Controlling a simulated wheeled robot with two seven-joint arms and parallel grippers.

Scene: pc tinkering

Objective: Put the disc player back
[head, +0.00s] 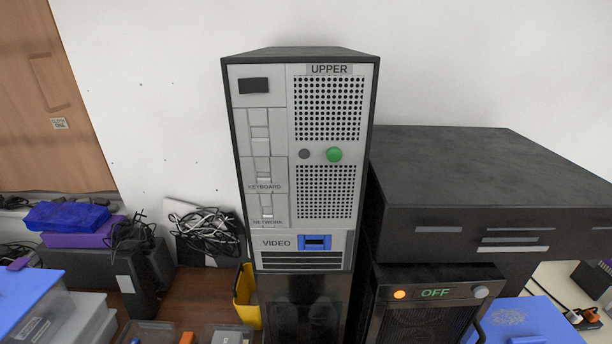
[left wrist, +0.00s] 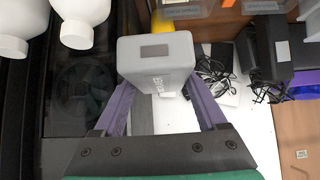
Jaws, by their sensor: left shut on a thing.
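The tall computer tower (head: 328,235) stands upright in the middle of the head view, marked UPPER. Its left column has a dark rectangle (head: 254,85) at the top, then several light panels, some labelled KEYBOARD and NETWORK. Below them is the VIDEO row with a blue port (head: 315,242). In the left wrist view my left gripper (left wrist: 162,88), with purple fingers, is shut on a light grey box-shaped module (left wrist: 143,52). It has a small darker rectangle and lettering that I cannot read, so I cannot confirm it is the disc player. Neither gripper shows in the head view.
A dark cabinet (head: 480,170) stands right of the tower, above a unit labelled OFF (head: 435,293). Tangled cables (head: 208,228), a yellow holder (head: 246,297) and blue and purple boxes (head: 68,215) lie to the left. White bottles (left wrist: 78,30) are at the wrist view's upper left.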

